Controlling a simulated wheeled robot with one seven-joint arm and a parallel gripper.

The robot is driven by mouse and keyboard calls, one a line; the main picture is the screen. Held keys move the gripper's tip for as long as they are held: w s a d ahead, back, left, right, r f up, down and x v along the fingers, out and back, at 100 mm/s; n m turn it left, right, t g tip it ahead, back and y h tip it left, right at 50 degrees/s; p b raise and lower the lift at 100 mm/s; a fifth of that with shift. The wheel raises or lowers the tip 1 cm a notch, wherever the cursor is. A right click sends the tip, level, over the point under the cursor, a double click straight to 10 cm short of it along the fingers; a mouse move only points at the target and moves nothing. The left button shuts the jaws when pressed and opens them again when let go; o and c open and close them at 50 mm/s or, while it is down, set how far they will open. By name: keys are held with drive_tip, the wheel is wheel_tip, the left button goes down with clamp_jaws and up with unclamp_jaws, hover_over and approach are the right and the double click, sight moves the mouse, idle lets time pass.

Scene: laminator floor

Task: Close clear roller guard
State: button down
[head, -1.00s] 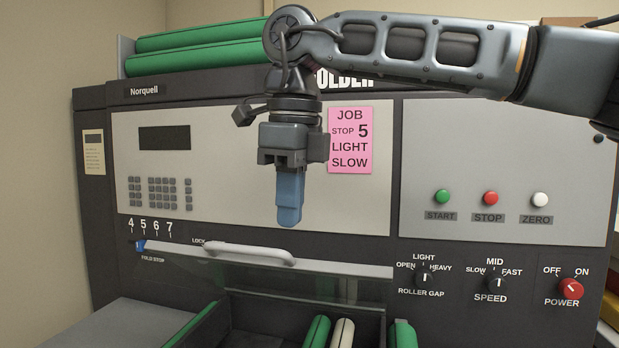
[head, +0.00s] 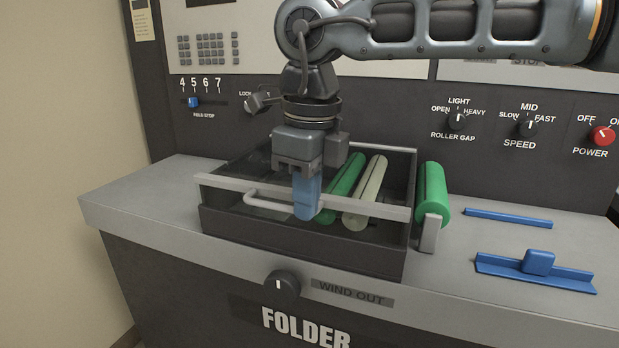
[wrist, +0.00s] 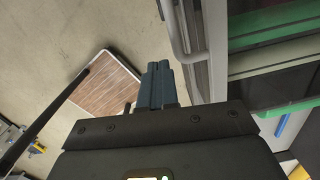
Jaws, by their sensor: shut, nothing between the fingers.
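The clear roller guard (head: 378,208) is low over the dark roller box, its pale front bar running across the front. I cannot tell whether it rests fully on the box. Its pale handle (head: 262,203) sticks out from the bar. My gripper (head: 306,214) points down with blue fingers shut and empty, overlapping the bar and handle in the head view. In the wrist view the shut fingers (wrist: 158,68) are beside the handle (wrist: 174,36), with a small gap visible. Contact is unclear. The fingers hide part of the bar.
Green (head: 346,174) and cream (head: 366,192) rollers lie in the box (head: 300,247). Another green roller (head: 433,190) stands at its right. Blue guides (head: 535,272) lie on the right deck. A wind-out knob (head: 283,284) is on the front below. The left deck (head: 150,200) is clear.

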drive_tip(key=shift+f+b, duration=0.4)
drive_tip(key=shift+f, duration=0.75)
